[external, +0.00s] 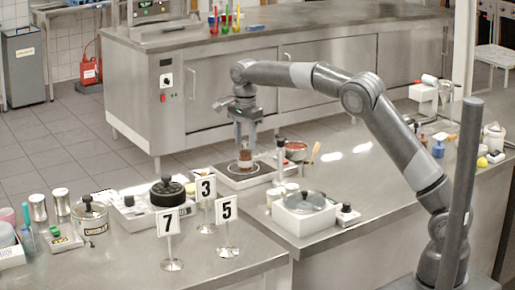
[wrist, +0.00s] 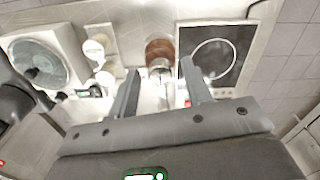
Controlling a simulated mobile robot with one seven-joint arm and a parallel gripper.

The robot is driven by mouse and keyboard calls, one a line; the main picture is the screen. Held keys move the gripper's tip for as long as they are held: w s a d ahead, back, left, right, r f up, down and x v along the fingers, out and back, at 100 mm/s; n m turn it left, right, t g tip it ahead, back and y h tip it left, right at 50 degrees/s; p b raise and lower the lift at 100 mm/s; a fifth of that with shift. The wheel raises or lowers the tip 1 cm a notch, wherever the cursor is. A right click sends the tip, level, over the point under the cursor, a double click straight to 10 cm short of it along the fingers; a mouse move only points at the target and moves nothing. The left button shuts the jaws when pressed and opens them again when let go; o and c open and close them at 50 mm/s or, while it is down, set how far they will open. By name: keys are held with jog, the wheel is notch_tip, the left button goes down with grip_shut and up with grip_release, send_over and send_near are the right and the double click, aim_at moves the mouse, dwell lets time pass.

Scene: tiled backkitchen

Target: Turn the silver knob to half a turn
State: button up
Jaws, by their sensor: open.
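My gripper (external: 246,140) points down above the hot plate area at the back of the counter, its two fingers apart and empty. In the wrist view my gripper (wrist: 160,72) has a small silver, round piece (wrist: 159,65) between and beyond its fingertips. It looks like the silver knob, but blur keeps me from being sure, and I cannot tell its turn angle. No contact with the fingers is visible.
The dark hot plate (wrist: 229,72) lies right of the jar in the wrist view. Numbered signs (external: 205,188) and a black round-topped device (external: 168,193) stand to the left. Several small containers crowd the counter.

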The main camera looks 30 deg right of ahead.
aim_at(246, 141)
notch_tip(246, 141, up, 11)
dwell(0.5)
jog(key=shift+f, duration=0.1)
jog(key=s+d+r+n+t+y, duration=0.1)
jog(key=s+d+r+n, duration=0.25)
jog(key=s+d, duration=0.55)
jog(key=s+d+r+n+t, duration=0.2)
jog(key=s+d+r+n, duration=0.15)
jog(key=s+d, duration=0.55)
jog(key=s+d+f+n+t, duration=0.1)
jog(key=s+d+f+n, duration=0.2)
jog(key=s+f, duration=0.4)
jog(key=s+d+f+n+t+h, duration=0.1)
jog(key=s+d+f+n, duration=0.2)
jog(key=s, duration=1.2)
notch_tip(246, 141, down, 5)
jog(key=n, duration=0.2)
jog(key=shift+s+r+n+t, duration=0.2)
jog(key=shift+s+n+t, duration=0.1)
jog(key=shift+n, duration=0.1)
jog(key=shift+d, duration=0.1)
jog(key=shift+c, duration=0.5)
